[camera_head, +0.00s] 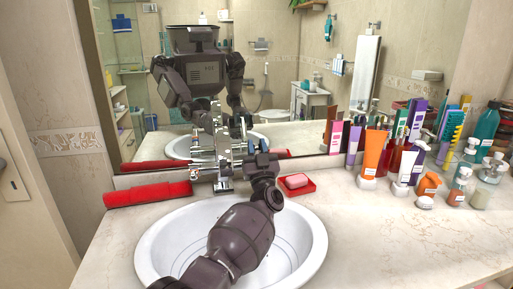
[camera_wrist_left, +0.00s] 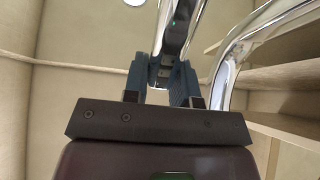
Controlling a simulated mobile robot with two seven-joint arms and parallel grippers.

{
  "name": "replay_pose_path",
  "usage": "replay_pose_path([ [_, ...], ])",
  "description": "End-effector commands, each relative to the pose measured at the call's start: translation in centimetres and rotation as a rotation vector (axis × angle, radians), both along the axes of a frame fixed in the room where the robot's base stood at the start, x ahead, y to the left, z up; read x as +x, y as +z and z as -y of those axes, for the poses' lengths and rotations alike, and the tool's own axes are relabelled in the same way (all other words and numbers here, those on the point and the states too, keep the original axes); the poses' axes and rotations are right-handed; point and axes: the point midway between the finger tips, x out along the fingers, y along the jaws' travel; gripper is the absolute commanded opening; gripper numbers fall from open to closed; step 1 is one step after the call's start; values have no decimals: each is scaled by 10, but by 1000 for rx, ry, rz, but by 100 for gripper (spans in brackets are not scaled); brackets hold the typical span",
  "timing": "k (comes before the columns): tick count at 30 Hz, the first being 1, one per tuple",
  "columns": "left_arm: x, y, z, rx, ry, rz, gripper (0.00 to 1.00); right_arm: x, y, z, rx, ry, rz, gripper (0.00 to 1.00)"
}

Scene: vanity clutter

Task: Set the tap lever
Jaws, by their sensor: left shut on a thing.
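The chrome tap (camera_head: 223,176) stands at the back rim of the white basin (camera_head: 150,250), in front of the mirror. My left arm reaches over the basin, and my left gripper (camera_head: 257,152) is beside the tap on its right. In the left wrist view the blue fingers of my left gripper (camera_wrist_left: 162,80) are shut on the chrome tap lever (camera_wrist_left: 181,28), which runs up between them. A curved chrome pipe (camera_wrist_left: 225,65) of the tap passes close by on the right there. In the head view the gripper partly hides the lever. My right gripper is not in view.
A pink soap on a red dish (camera_head: 297,188) lies right of the tap. A rolled red towel (camera_head: 148,194) lies left of it. Several bottles and tubes, such as an orange tube (camera_head: 374,152), crowd the right back. The counter's front right (camera_head: 400,250) is clear.

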Motion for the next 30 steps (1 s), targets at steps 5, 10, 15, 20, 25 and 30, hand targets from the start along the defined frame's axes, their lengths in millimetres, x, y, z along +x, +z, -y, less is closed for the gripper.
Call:
replay_pose_path([
  [5,0,-1,0,0,1,-2,42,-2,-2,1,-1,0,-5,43],
  [10,0,-1,0,1,1,-1,51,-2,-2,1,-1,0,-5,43],
  [15,0,0,0,0,0,-1,51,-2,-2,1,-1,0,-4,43],
  [20,1,1,0,-1,0,-5,51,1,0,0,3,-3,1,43],
  [25,5,10,-1,-10,0,-50,51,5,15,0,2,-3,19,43],
  [30,15,21,-3,-32,-1,-155,51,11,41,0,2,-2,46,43],
])
